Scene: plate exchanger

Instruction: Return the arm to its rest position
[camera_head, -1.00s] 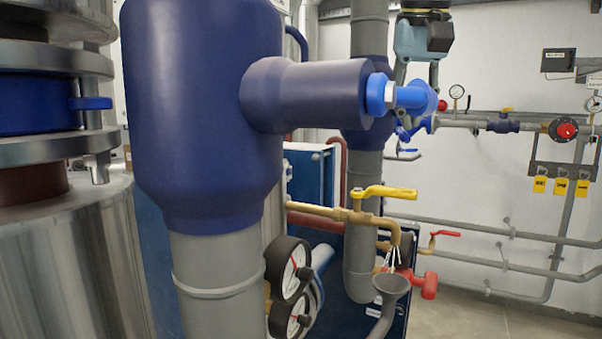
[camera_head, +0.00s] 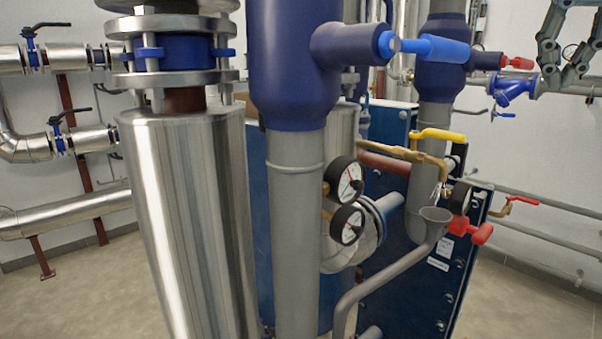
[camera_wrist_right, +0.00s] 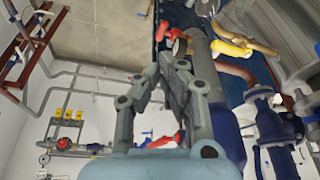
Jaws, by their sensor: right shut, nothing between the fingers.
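My right gripper (camera_head: 566,76) shows at the top right of the head view, cut off by the top edge, with grey jointed fingers pointing down in front of the white wall. In the right wrist view, the fingers of this gripper (camera_wrist_right: 166,55) come together at their tips and hold nothing. It is apart from the pipework in the head view. My left gripper is not in view.
A blue-and-grey vertical pipe (camera_head: 295,200) stands centre, beside a large shiny metal cylinder (camera_head: 185,220).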

